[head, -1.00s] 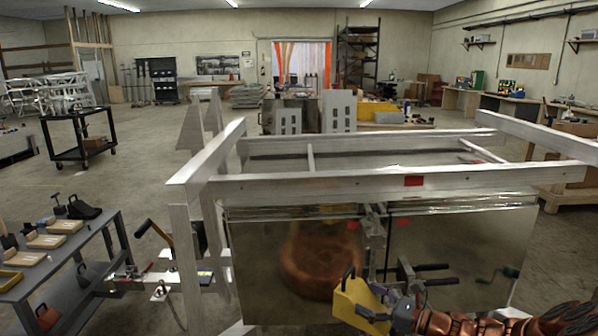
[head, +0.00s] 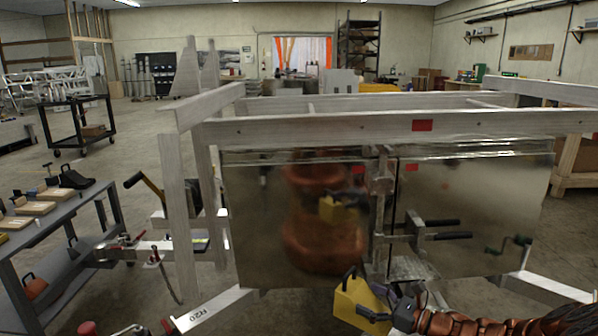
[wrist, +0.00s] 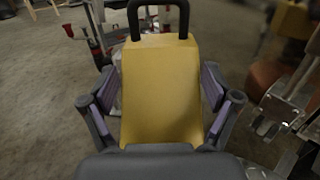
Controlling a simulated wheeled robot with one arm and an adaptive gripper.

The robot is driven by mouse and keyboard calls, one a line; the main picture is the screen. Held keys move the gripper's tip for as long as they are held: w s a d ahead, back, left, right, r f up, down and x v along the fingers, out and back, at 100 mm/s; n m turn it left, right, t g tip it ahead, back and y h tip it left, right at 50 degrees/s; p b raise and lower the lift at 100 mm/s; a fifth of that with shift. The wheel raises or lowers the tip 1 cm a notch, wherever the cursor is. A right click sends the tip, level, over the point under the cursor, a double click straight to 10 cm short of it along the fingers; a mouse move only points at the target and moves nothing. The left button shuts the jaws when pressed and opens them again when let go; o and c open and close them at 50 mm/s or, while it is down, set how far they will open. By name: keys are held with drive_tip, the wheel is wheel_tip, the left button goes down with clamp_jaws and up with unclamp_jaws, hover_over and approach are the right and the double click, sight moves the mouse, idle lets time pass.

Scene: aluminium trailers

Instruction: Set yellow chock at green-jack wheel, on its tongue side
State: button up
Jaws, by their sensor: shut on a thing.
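The yellow chock (head: 358,302) is a wedge block with a black loop handle. It is held at the bottom of the head view, in front of a trailer's shiny panel. My gripper (head: 388,312) is shut on it; in the wrist view the purple-padded fingers (wrist: 160,100) press both sides of the chock (wrist: 160,85), its handle pointing away.
The trailer's aluminium frame (head: 330,128) spans the space ahead. A beam marked R20 (head: 208,312) lies low at the left. Black-handled bars (head: 440,230) stick out mid-panel. A grey table (head: 72,215) with wooden blocks and other chocks stands left. Open floor lies beyond it.

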sight(369, 301)
wheel_tip(369, 301, down, 29)
drive_tip(key=b, duration=2.7)
drive_tip(key=shift+f+b, duration=0.2)
drive_tip(key=shift+b, duration=0.2)
drive_tip(key=shift+r, duration=0.15)
wheel_tip(369, 301, up, 22)
drive_tip(key=p, duration=1.3)
drive_tip(key=shift+f+p, duration=0.25)
drive_tip(key=shift+p, duration=0.05)
wheel_tip(369, 301, up, 29)
drive_tip(key=p, duration=3.7)
